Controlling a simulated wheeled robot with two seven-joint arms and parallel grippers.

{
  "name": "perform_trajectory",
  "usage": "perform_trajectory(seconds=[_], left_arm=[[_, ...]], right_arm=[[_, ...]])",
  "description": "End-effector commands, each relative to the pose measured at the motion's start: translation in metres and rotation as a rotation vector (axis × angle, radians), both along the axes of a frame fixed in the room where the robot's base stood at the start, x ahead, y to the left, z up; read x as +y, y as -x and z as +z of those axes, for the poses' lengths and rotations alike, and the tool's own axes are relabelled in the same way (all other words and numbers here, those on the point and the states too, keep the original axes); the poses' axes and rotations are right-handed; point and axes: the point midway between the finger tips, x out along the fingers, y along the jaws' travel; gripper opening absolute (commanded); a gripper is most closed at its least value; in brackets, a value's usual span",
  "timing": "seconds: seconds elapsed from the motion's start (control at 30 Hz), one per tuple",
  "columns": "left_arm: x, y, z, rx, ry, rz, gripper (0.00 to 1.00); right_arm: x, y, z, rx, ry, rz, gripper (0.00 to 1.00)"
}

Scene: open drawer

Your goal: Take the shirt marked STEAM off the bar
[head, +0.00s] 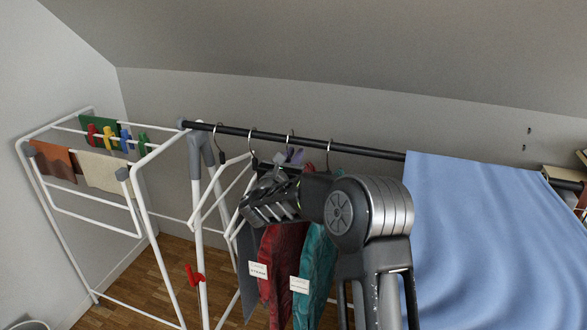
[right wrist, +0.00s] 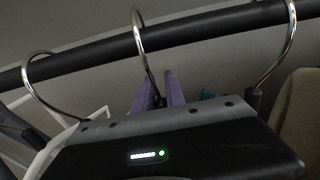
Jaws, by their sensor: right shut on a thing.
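Several wire hanger hooks hang over the black bar (head: 235,130). Below it hang a dark grey garment (head: 246,268), a red shirt (head: 284,262) and a teal shirt (head: 318,265). A white tag at the red shirt's left edge seems to read STEAM (head: 258,270); another tag (head: 299,285) at the teal shirt is too small to read. My right gripper (head: 293,157) is shut, its purple fingertips (right wrist: 168,92) around the stem of the middle hanger hook (right wrist: 146,50) just under the bar. The hook is still over the bar. My arm hides the shirts' tops.
A white drying rack (head: 150,190) with cloths and coloured pegs stands left. A blue cloth (head: 485,235) covers the right side. Neighbouring hooks (right wrist: 40,85) hang close on both sides of my gripper. The wooden floor (head: 135,285) is largely clear at lower left.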

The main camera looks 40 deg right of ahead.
Motion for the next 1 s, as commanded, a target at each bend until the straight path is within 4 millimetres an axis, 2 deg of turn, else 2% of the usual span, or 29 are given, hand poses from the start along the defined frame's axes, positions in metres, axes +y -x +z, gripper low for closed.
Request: perform_trajectory(seconds=[0.23, 0.47, 0.67, 0.77, 1.0], left_arm=[[0.0, 0.0, -0.002, 0.0, 0.0, 0.0, 0.36], [0.0, 0.0, -0.009, 0.0, 0.0, 0.0, 0.36], [0.0, 0.0, -0.017, 0.0, 0.0, 0.0, 0.36], [0.0, 0.0, -0.031, 0.0, 0.0, 0.001, 0.36], [0.0, 0.0, -0.053, 0.001, 0.0, 0.003, 0.36]], right_arm=[[0.003, 0.001, 0.028, -0.004, -0.001, 0.002, 0.0], [0.049, 0.032, 0.025, -0.002, -0.002, 0.005, 0.0], [0.102, 0.069, 0.025, -0.002, 0.0, 0.006, 0.0], [0.13, 0.087, 0.022, -0.006, 0.0, 0.01, 0.0], [0.143, 0.097, 0.024, -0.005, 0.002, 0.004, 0.0]])
